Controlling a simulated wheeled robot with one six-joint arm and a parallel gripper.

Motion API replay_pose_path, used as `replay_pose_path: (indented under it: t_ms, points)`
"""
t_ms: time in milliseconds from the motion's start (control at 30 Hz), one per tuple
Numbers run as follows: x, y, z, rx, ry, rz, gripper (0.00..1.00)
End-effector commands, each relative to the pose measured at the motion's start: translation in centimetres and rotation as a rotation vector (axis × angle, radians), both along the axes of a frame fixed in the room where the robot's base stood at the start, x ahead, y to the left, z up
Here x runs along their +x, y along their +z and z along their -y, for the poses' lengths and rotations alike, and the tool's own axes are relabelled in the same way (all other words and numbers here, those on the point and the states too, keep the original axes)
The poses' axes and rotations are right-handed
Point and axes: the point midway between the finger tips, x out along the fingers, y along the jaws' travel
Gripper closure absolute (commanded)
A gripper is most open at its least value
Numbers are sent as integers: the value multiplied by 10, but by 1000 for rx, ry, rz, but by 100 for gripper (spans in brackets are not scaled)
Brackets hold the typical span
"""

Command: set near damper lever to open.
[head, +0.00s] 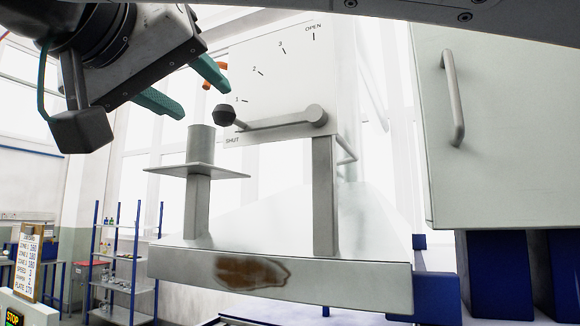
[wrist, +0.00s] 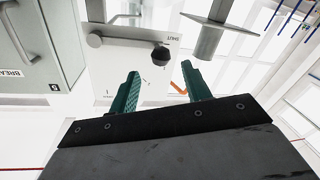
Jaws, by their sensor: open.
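The damper lever (head: 270,122) is a grey bar with a black knob (head: 224,114) at its left end and a round pivot at its right end. It lies nearly level on a white scale plate (head: 285,85) marked SHUT, 1, 2, 3 and OPEN. The knob end is between SHUT and 1; OPEN is at the top right. My gripper (head: 185,90) is open and empty, with green fingers, up and left of the knob. In the wrist view the knob (wrist: 160,54) shows just beyond the gap between the fingertips (wrist: 162,80), apparently apart from them.
A grey post with a flat plate (head: 197,170) stands below the knob. A white cabinet with a bar handle (head: 452,98) is at the right. A small orange part (head: 213,78) shows beside the right finger. A settings board (head: 29,262) is at the lower left.

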Motion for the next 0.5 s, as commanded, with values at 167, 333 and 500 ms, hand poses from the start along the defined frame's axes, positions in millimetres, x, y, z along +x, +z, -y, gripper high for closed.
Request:
replay_pose_path:
  t_ms: [167,333,500]
  points:
    - [16,0,3,0,1,0,52]
    - [42,0,8,-1,5,-1,52]
    - [63,0,12,-1,6,-1,52]
